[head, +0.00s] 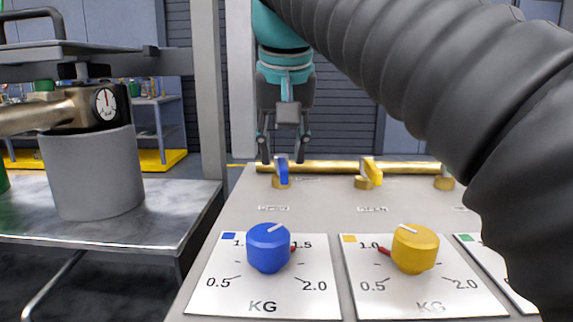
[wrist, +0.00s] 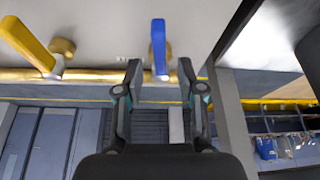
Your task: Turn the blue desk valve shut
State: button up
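The blue desk valve has a blue lever (head: 283,170) on a brass body on the desk's back pipe. In the wrist view the blue lever (wrist: 158,46) stands about square across the pipe. My gripper (head: 284,158) hangs fingers-down at the blue valve, with the lever showing between the fingertips. In the wrist view my gripper (wrist: 160,68) is open, with one finger on each side of the lever's lower end and gaps to both. How far the tips are above the lever is hard to tell.
A yellow valve lever (head: 372,171) stands at a slant to the right. A blue knob (head: 268,248) and a yellow knob (head: 415,249) sit on dial plates in front. A brass pipe (head: 325,167) runs along the back. A grey pot (head: 92,172) stands left.

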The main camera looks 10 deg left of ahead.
jog(key=shift+x, duration=0.8)
grip_shut()
